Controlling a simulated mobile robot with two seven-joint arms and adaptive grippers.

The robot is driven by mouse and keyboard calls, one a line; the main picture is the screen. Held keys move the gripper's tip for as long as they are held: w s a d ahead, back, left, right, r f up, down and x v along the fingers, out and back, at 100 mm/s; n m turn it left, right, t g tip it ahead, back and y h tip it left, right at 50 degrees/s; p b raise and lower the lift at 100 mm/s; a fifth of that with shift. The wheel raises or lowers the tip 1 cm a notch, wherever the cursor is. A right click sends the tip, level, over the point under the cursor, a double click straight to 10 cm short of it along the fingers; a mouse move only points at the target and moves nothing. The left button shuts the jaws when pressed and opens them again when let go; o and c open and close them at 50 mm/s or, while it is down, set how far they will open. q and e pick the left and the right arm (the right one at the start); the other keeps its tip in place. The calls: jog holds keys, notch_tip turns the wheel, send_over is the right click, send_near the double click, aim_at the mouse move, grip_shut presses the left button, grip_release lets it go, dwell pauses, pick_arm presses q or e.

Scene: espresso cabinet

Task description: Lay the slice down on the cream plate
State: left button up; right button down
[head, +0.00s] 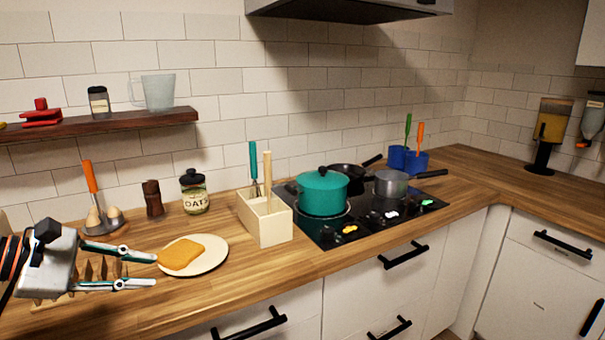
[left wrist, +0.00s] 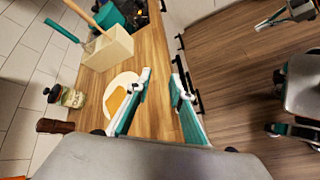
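The orange-brown slice (head: 181,253) lies flat on the left part of the cream plate (head: 215,262), its left corner at the rim. In the left wrist view the slice (left wrist: 116,102) rests on the plate (left wrist: 125,79) too. My left gripper (head: 156,270) is open and empty, just left of the plate; its upper fingertip is close to the slice, and I cannot tell whether they touch. In the left wrist view the slice is outside the open fingers (left wrist: 161,72). My right gripper (left wrist: 285,14) seems to show at the top right of that view, its fingers unclear.
A wooden rack (head: 95,270) is behind my left fingers. The oats jar (head: 194,192), a pepper mill (head: 152,198) and a cream utensil box (head: 265,220) stand behind the plate. A teal pot (head: 322,192) sits on the hob. The counter in front of the plate is clear.

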pick_arm(q)
jog(key=d+f+n+t+h, duration=0.2)
jog(key=d+f+n+h, duration=0.5)
jog(key=n, duration=0.5)
notch_tip(320, 180, down, 12)
jog(key=n+t+y, duration=0.6)
jog(key=n, duration=1.2)
jog(key=s+d+f+n+g+y, duration=0.1)
jog(key=s+f+n+y, duration=0.1)
jog(key=s+f+n, duration=0.3)
jog(key=s+d+f+n+g+y, duration=0.1)
jog(key=s+f+n, duration=0.5)
jog(key=f, duration=0.6)
jog(key=s+d+f+n+g+y, duration=0.2)
jog(key=s+f+n, duration=0.4)
jog(key=f+n, duration=0.3)
jog(key=shift+g+y, duration=0.7)
jog(key=shift+y, duration=0.3)
pick_arm(e)
jog(key=shift+g, duration=0.5)
jog(key=s+f, duration=0.1)
jog(key=f, duration=0.1)
jog(key=s+a+f, duration=0.1)
jog(key=s, duration=0.1)
jog(key=shift+s+f, duration=0.15)
jog(key=shift+f, duration=0.2)
